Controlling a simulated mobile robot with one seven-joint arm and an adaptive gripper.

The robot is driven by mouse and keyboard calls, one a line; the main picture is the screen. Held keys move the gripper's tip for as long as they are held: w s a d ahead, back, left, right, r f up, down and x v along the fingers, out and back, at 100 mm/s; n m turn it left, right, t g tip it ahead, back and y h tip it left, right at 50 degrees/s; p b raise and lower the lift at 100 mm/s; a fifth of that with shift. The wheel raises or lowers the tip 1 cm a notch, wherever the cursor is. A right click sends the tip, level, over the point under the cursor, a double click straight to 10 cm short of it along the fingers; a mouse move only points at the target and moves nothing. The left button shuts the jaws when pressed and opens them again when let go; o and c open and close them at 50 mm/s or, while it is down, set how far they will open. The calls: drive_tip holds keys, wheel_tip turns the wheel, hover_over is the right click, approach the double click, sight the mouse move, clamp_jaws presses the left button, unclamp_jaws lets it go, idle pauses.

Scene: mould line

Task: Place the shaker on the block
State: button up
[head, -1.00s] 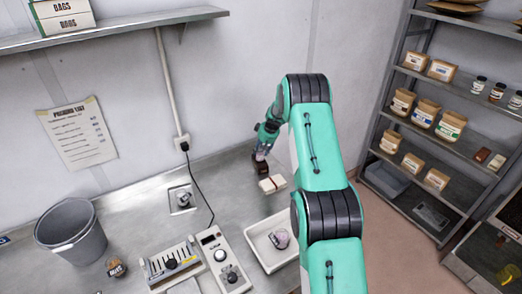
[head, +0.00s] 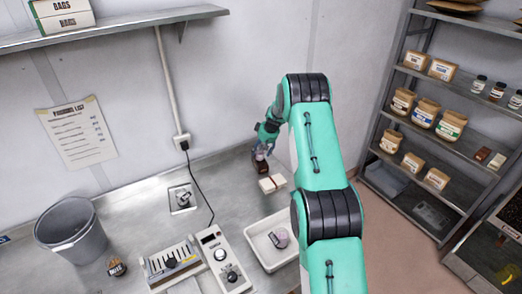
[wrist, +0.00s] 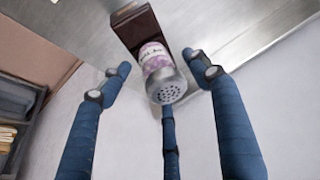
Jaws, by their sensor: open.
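The shaker (wrist: 158,62) has a pink and purple floral label and a perforated metal cap. In the wrist view its cap points toward the camera and its base end is against the dark brown block (wrist: 138,28). It appears to stand on the block. In the head view the block (head: 262,168) sits on the metal counter near the wall, with the shaker (head: 259,156) small above it. My gripper (wrist: 160,72) has blue fingers spread apart around the cap end, with gaps at both sides. It also shows in the head view (head: 262,149), just above the block.
A pale bundle with a dark band (head: 272,184) lies close to the block. A control box (head: 221,262), a grey bucket (head: 68,230) and a wall socket cable (head: 198,185) are to the left.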

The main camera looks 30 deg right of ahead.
drive_tip(key=v, duration=1.2)
drive_tip(key=shift+b, duration=0.4)
drive_tip(key=shift+r, duration=0.1)
